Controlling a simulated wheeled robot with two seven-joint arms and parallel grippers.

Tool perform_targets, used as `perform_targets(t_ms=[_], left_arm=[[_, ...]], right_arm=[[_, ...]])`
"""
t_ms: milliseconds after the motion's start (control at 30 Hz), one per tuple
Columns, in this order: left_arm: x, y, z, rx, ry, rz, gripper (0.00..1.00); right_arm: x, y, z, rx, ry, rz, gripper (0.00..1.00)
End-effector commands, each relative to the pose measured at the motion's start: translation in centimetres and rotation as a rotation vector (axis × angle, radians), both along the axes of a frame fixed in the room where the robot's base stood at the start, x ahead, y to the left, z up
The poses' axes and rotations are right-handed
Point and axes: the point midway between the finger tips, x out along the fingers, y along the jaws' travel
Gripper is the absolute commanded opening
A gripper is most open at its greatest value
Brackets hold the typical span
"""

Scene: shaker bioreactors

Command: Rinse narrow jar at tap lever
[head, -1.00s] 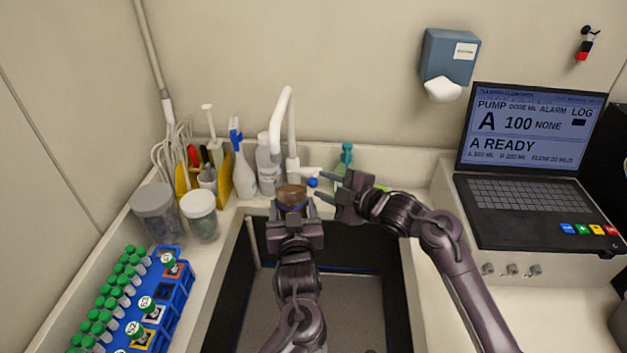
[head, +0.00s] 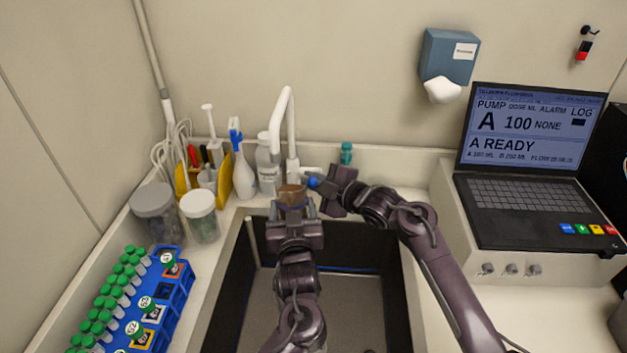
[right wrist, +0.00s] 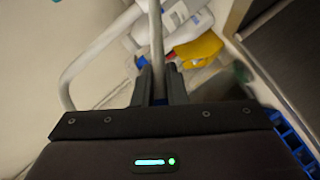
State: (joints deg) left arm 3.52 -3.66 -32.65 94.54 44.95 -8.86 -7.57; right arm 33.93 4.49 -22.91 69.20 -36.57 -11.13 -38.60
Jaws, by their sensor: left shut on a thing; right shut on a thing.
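The narrow jar (head: 291,193), brown at its top, is upright below the spout of the white tap (head: 276,143). My left gripper (head: 292,212) is shut on the jar from the front and hides its lower part. My right gripper (head: 315,188) is shut on the tap lever (head: 313,182), whose blue end shows beside the tap. In the right wrist view, the two fingers of my right gripper (right wrist: 160,88) are close together around the blue end. I cannot tell whether water runs.
The dark sink (head: 330,300) lies below my arms. At left stand a blue tube rack (head: 172,308), two lidded tubs (head: 200,215) and a yellow caddy (head: 222,186). Bottles (head: 243,173) stand behind the sink's left corner. A laptop-like pump console (head: 530,212) is at right.

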Motion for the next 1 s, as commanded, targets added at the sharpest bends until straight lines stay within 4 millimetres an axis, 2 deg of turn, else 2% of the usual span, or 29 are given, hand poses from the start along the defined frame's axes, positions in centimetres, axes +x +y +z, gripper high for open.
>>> perform_targets(t_ms=[667, 700, 833, 1000], left_arm=[[0.0, 0.0, 0.1, -0.001, -0.002, 0.0, 0.38], [0.0, 0.0, 0.1, -0.001, -0.002, 0.0, 0.38], [0.0, 0.0, 0.1, -0.001, -0.002, 0.0, 0.38], [0.0, 0.0, 0.1, -0.001, -0.002, 0.0, 0.38]], right_arm=[[-0.6, 0.0, -1.1, 0.001, -0.074, 0.0, 0.0], [-0.6, 0.0, -1.1, 0.001, -0.074, 0.0, 0.15], [-0.6, 0.0, -1.1, 0.001, -0.074, 0.0, 0.32], [-0.6, 0.0, -1.1, 0.001, -0.074, 0.0, 0.33]])
